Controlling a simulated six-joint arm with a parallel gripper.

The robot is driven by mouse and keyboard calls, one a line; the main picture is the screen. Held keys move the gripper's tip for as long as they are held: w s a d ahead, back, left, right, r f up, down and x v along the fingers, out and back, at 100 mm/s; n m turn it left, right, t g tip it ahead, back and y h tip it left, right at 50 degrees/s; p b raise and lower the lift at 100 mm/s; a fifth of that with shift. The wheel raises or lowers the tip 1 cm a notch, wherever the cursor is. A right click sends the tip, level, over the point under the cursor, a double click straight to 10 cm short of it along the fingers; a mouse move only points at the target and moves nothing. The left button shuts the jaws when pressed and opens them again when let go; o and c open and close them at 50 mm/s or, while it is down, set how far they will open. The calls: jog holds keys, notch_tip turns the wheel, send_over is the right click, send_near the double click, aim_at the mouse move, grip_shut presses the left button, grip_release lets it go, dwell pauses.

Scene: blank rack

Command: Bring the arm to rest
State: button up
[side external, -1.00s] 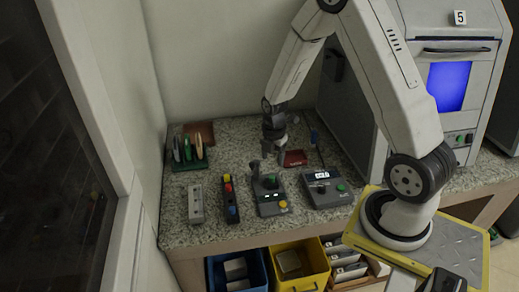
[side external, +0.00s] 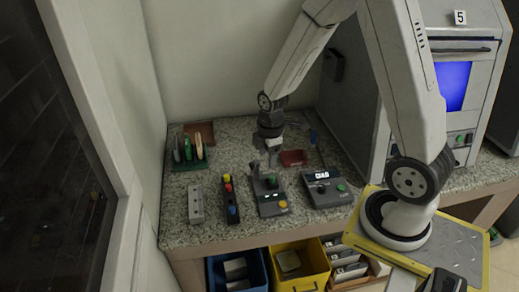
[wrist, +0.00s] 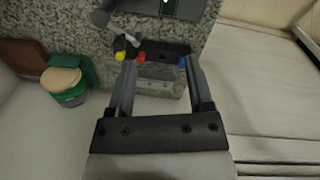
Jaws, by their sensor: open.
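Between and beyond the fingers show a pale grey box (wrist: 160,82) and a dark strip with yellow, red and blue buttons (wrist: 160,48). From the side I cannot tell how high the fingertips are above the bench.
A green rack with upright pieces (side external: 188,155) stands at the back left. A box with a lit display (side external: 325,188) is at right, near a dark red tray (side external: 293,158). A large grey machine (side external: 450,90) stands behind. Blue (side external: 238,272) and yellow (side external: 300,268) bins sit below.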

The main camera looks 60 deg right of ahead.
jog(key=s+a+r+m+t, duration=0.1)
jog(key=s+a+r+m, duration=0.5)
jog(key=m, duration=0.5)
jog(key=shift+s+a+m+t, duration=0.3)
jog(key=shift+a+m, duration=0.1)
jog(key=shift+a, duration=0.85)
jog(key=shift+w, duration=0.1)
jog(key=shift+c, duration=0.3)
